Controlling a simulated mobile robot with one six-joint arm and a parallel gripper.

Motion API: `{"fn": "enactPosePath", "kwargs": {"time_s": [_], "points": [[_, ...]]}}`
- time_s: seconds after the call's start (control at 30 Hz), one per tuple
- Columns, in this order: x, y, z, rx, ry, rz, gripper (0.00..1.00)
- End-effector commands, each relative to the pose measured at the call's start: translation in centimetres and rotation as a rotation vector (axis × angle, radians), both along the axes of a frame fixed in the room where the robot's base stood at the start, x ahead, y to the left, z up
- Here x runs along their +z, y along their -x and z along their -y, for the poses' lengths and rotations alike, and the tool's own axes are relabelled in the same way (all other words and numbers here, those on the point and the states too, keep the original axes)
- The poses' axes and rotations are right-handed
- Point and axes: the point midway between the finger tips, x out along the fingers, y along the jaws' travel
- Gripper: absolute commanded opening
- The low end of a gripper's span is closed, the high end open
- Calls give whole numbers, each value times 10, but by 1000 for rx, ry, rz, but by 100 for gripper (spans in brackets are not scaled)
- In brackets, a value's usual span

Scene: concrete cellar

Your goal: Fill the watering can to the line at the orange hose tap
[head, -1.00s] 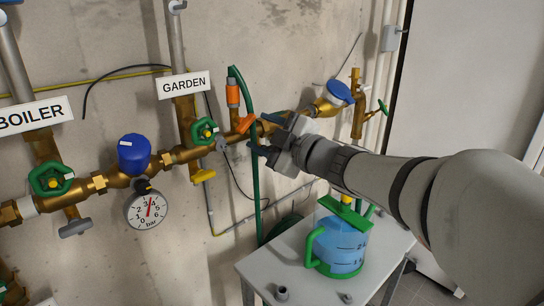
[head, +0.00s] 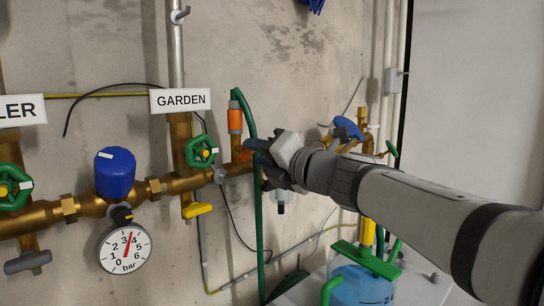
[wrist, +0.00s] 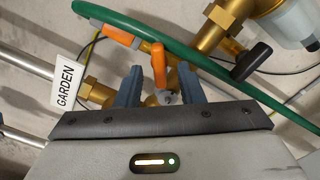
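The orange lever (head: 243,153) of the hose tap is on the brass pipe at the wall, below an orange hose connector (head: 235,120) with a green hose (head: 259,230). My gripper (head: 258,163) is close to the lever in the head view. In the wrist view my gripper (wrist: 160,86) is open, and the orange lever (wrist: 159,65) shows between and beyond its fingers; contact cannot be told. The clear watering can (head: 362,288) with green handles holds blue water and is cut off at the bottom edge of the head view. The fill line is not clear.
The can stands on a pale table (head: 425,287). A dark lever (wrist: 253,62) is right of the orange one. A pressure gauge (head: 125,248) is at left.

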Motion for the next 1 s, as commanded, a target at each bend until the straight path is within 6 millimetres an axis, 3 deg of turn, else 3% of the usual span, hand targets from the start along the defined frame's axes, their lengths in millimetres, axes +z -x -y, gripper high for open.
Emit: {"fn": "enactPosePath", "kwargs": {"time_s": [0.2,0.47,0.9,1.0], "points": [[0,-12,-16,4,0,0,35],[0,-13,-17,3,-1,0,35],[0,-12,-17,4,-2,-1,0],[0,-11,-20,10,-2,-2,0]]}}
